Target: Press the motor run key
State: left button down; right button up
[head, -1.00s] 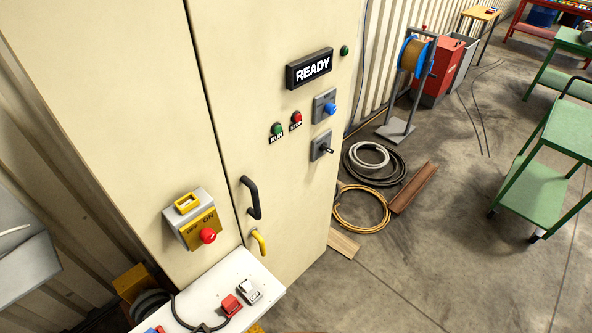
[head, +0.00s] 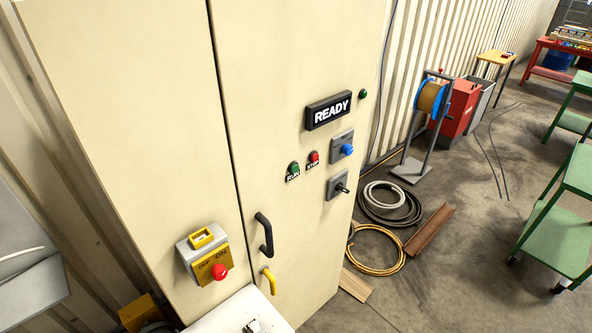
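The green run key (head: 294,167) is a small round button on the cream cabinet door, with a RUN label (head: 293,177) under it. The red stop key (head: 314,157) sits just to its right, with a STOP label below. A black display (head: 329,110) above them reads READY. Nothing touches or covers the run key.
A blue rotary knob (head: 347,149) and a black switch (head: 341,188) are right of the keys. A black door handle (head: 264,235) and a yellow-grey isolator box (head: 206,254) are lower. A white table (head: 228,312) stands below. Coiled hoses (head: 376,250) lie on the floor at right.

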grip_shut()
dwell(1.4)
